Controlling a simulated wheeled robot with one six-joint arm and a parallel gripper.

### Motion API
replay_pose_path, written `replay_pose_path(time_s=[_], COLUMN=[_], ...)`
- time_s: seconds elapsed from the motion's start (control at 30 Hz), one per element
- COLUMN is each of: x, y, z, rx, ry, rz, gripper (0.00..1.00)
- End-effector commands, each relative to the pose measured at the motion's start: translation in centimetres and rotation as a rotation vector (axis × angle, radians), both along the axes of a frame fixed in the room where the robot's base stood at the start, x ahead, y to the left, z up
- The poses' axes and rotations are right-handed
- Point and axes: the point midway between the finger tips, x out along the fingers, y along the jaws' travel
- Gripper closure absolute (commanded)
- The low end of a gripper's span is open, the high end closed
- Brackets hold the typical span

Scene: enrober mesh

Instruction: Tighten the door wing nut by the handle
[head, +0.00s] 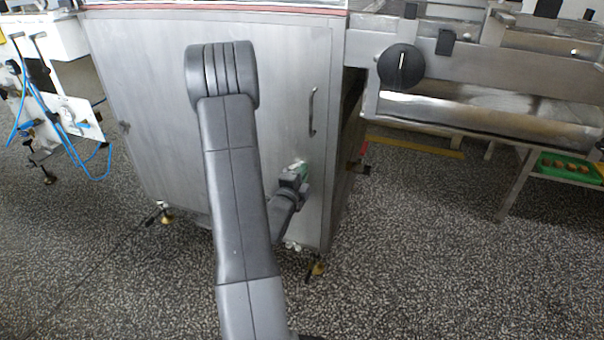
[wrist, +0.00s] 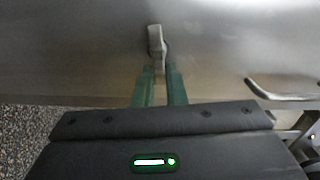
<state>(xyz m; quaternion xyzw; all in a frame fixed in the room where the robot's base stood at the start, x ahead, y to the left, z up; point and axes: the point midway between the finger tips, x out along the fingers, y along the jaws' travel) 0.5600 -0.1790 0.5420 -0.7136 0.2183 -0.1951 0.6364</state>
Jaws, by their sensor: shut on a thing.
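The steel door (head: 279,100) is closed, and its bar handle (head: 312,112) stands upright near the right edge. In the wrist view the handle (wrist: 284,95) shows at the right. The grey wing nut (wrist: 156,40) stands out from the door face in the wrist view, one wing pointing up the picture. My gripper (wrist: 160,76) has its green fingers on either side of the nut's lower part and is shut on it. In the head view my gripper (head: 301,166) is at the door below the handle, and the nut is hidden there.
A conveyor frame with a black knob (head: 401,65) stands right of the cabinet. A green tray (head: 568,168) is at the far right. Blue hoses (head: 72,150) hang at the left. The speckled floor (head: 420,260) in front is clear.

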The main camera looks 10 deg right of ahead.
Motion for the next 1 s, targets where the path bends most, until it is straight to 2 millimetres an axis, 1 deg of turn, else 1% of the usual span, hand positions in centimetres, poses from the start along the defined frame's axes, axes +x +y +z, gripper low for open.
replay_pose_path(time_s=[0.3,0.83,0.87,0.9,0.93,0.97,1.0], x=[-0.09,-0.09,-0.08,-0.08,-0.07,-0.07,-0.06], y=[-0.06,-0.06,-0.05,-0.05,-0.05,-0.04,-0.03], z=[-0.38,-0.41,-0.41,-0.40,-0.39,-0.38,-0.37], rx=[0.093,0.110,0.110,0.109,0.108,0.108,0.108], ry=[-0.058,-0.070,-0.070,-0.070,-0.070,-0.070,-0.070], rz=[-0.002,-0.002,-0.002,-0.001,-0.001,-0.001,-0.001], gripper=[1.00,1.00,0.83,0.75,0.70,0.67,0.67])
